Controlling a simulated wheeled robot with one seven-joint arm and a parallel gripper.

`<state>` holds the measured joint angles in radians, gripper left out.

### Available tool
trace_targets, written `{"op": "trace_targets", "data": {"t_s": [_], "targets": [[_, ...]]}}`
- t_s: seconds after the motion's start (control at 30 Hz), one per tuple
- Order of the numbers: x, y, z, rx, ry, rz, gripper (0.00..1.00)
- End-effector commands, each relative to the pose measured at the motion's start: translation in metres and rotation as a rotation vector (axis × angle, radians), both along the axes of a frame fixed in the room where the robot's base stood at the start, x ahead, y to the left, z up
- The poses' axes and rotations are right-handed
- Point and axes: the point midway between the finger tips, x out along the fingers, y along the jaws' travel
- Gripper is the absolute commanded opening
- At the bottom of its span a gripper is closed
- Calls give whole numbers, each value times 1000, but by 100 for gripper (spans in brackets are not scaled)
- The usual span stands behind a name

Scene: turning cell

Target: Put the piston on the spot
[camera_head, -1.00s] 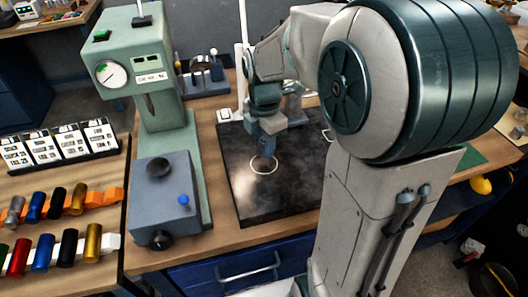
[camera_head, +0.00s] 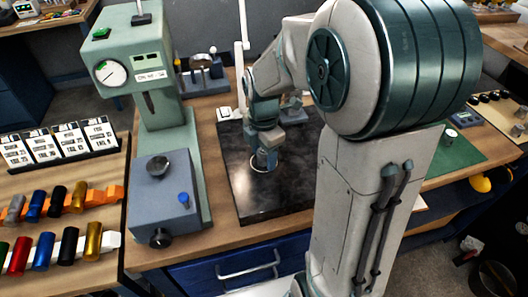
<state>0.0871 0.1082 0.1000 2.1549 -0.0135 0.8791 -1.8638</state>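The spot is a thin white ring (camera_head: 257,170) on the black plate (camera_head: 285,204), on the bench in the middle. My gripper (camera_head: 265,153) points down directly over the ring. A small grey cylindrical piece, apparently the piston (camera_head: 262,161), shows at the fingertips within the ring's outline. The fingers and arm partly cover it. I cannot tell whether it rests on the plate, or whether the fingers grip it.
A green press-like machine with a dial (camera_head: 140,70) and a blue-grey box (camera_head: 163,195) stand left of the plate. Several coloured cylinders (camera_head: 42,252) lie on racks at far left. My arm hides the plate's right side. The plate's front is clear.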

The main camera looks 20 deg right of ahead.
Motion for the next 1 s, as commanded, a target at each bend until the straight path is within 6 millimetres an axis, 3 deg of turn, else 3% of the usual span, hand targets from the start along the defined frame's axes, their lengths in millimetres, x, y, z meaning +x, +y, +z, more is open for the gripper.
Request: {"op": "trace_targets", "data": {"t_s": [0.23,0.7,1.0], "targets": [[1,0,10,0,-2,0,54],[1,0,103,-1,-4,0,54],[-6,0,123,-1,-10,-65,54]]}}
